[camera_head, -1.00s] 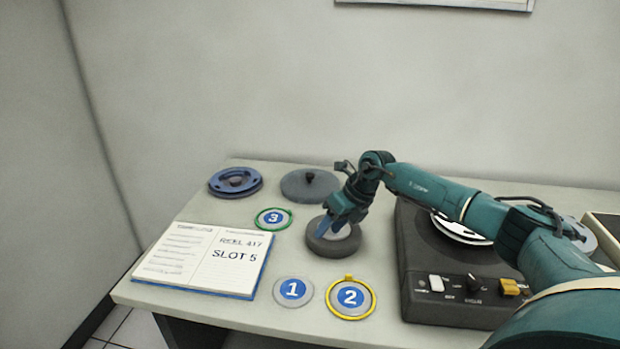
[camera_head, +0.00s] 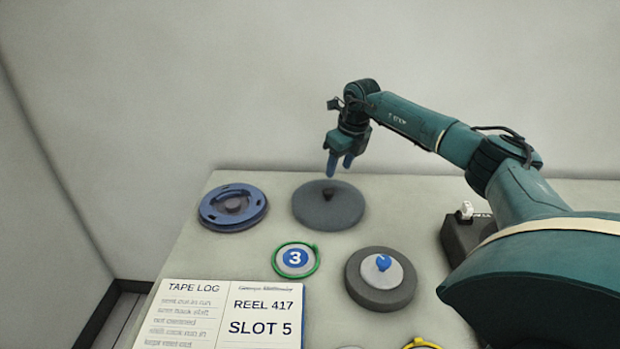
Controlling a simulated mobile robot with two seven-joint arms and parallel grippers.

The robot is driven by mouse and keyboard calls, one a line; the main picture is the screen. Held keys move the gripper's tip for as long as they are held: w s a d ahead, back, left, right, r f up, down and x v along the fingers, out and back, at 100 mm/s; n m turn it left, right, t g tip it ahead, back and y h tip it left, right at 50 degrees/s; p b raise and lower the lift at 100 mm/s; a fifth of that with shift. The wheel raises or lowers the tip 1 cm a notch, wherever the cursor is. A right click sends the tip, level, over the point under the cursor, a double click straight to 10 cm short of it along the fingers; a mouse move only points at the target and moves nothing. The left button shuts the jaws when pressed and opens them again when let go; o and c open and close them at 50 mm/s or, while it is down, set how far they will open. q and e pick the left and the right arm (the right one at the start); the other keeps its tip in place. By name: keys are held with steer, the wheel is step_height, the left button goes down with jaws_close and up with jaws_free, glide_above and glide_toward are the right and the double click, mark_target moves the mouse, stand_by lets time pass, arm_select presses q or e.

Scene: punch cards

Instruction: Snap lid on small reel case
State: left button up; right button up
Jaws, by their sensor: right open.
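A round dark grey case (camera_head: 358,292) stands on the table right of the middle. A smaller light disc (camera_head: 398,272) with a blue centre lies in it. A flat grey round lid (camera_head: 306,207) with a small dark knob (camera_head: 328,194) lies behind the case, apart from it. My right gripper (camera_head: 339,167) is open and empty, pointing down above the lid's knob. A narrow gap shows between its two blue fingers. My left gripper is not in view.
A blue reel (camera_head: 212,216) lies at the back left. A green-rimmed disc marked 3 (camera_head: 295,258) lies between lid and case. An open tape log (camera_head: 215,322) is at the front left. A dark machine (camera_head: 457,238) is partly hidden behind my right arm.

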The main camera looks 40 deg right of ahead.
steer(key=b, duration=0.5)
glide_above(330, 192)
steer(key=s, duration=0.1)
steer(key=f, duration=0.5)
steer(key=shift+s+d+f, duration=0.15)
steer(key=shift+s+f, duration=0.05)
steer(key=shift+w+f+b, duration=0.1)
steer(key=shift+f+b, duration=0.2)
steer(key=shift+f, duration=0.05)
steer(key=b+x, duration=0.1)
steer(key=x, duration=0.1)
steer(key=shift+w+f, duration=0.15)
steer(key=shift+f, duration=0.1)
steer(key=shift+w+f, duration=0.15)
steer(key=shift+f, duration=0.4)
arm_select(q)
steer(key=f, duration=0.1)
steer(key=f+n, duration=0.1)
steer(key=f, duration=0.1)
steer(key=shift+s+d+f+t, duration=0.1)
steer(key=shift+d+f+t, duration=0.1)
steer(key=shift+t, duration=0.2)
arm_select(e)
steer(key=shift+c, duration=0.2)
